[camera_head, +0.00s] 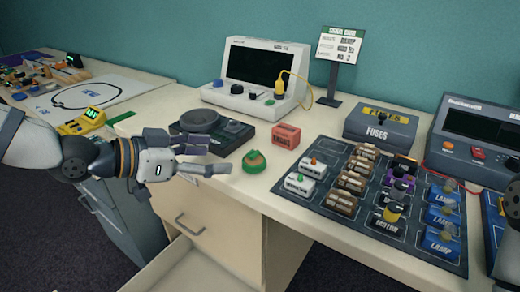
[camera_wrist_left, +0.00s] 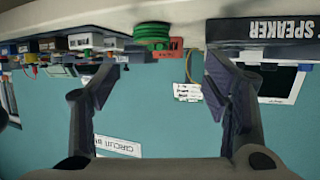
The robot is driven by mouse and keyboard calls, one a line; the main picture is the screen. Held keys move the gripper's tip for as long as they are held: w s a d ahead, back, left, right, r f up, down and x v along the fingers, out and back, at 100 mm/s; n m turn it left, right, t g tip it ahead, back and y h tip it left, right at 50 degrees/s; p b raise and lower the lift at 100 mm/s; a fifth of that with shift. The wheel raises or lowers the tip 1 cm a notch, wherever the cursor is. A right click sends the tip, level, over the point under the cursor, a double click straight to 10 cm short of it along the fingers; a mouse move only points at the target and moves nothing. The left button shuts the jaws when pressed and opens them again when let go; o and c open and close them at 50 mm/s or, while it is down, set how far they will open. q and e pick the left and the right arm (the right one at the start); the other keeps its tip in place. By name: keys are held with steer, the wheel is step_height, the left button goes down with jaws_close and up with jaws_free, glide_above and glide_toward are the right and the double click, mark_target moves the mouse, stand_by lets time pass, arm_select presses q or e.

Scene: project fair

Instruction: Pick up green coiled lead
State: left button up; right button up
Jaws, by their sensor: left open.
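The green coiled lead (camera_head: 254,162) lies on the wooden table near its front edge, in the middle of the head view. My left gripper (camera_head: 212,158) reaches in from the left, open and empty, its fingertips pointing at the lead from a short way to its left. In the left wrist view, which is upside down, the green coiled lead (camera_wrist_left: 152,36) shows at the top, beyond the open fingers of my left gripper (camera_wrist_left: 165,80). The lead is not touched. I cannot make out my right gripper.
A black speaker unit (camera_head: 212,130) stands just behind my left gripper. A red block (camera_head: 286,136) sits behind and right of the lead. A dark mat (camera_head: 350,222) with several component blocks fills the right. An open drawer (camera_head: 180,262) juts out below.

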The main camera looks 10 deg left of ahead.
mark_target(252, 157)
arm_select(q)
steer(key=x, duration=0.3)
steer(key=b+x, duration=0.1)
steer(key=x, duration=0.2)
steer(key=s+d+x, duration=0.1)
steer(key=x, duration=0.3)
steer(key=shift+w+f+b, duration=0.15)
steer(key=shift+b, duration=0.25)
steer(key=shift+w+d, duration=0.2)
arm_select(e)
steer(key=s+f, duration=0.1)
steer(key=s+f+g, duration=0.1)
steer(key=s, duration=0.1)
steer(key=shift+s+f, duration=0.1)
arm_select(q)
steer(key=c, duration=1.2)
